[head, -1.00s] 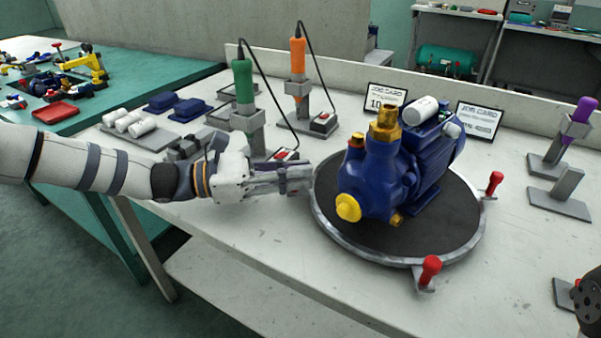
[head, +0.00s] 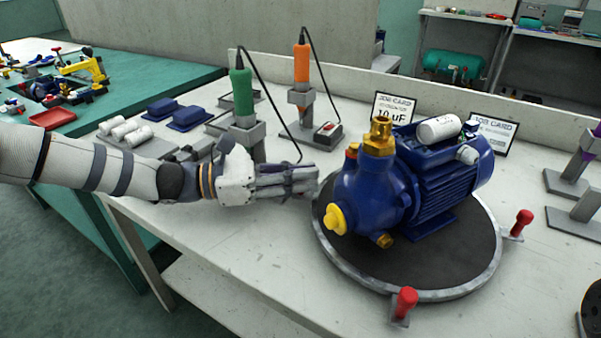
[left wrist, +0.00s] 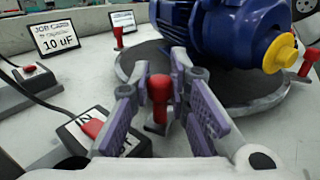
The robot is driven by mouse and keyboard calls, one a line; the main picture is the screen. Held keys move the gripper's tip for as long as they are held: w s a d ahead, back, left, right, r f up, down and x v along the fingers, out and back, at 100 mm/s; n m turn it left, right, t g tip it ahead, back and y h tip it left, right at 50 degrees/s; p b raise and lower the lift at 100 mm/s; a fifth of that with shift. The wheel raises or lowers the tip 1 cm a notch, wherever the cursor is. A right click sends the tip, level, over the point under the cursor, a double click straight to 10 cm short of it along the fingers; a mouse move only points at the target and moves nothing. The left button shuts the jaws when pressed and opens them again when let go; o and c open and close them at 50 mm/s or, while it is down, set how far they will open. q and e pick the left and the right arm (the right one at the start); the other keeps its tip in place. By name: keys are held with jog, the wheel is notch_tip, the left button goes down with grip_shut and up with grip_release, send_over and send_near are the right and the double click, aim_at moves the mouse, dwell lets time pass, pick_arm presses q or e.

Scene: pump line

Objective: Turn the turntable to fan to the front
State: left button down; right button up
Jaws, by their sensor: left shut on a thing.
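The round turntable (head: 340,265) has a dark top and a grey rim with red upright handles. A blue pump (head: 440,190) with a brass port stands on it. Its yellow cap (head: 335,220) points to the left front; the motor's far end points to the right and back, and no fan shows. My left gripper (head: 312,182) is at the turntable's left edge. In the left wrist view its fingers (left wrist: 160,78) are shut around a red handle (left wrist: 160,98), which the gripper hides in the head view. My right gripper is not in view.
Green (head: 242,95) and orange (head: 302,70) tools stand in holders behind my left gripper. A switch box (left wrist: 95,130) lies close beside the left fingers. Job cards (head: 392,105) stand behind the pump. The bench in front of the turntable is clear.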

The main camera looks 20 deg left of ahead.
pick_arm(q)
jog(key=c, duration=1.5)
grip_release()
jog(key=v, duration=1.2)
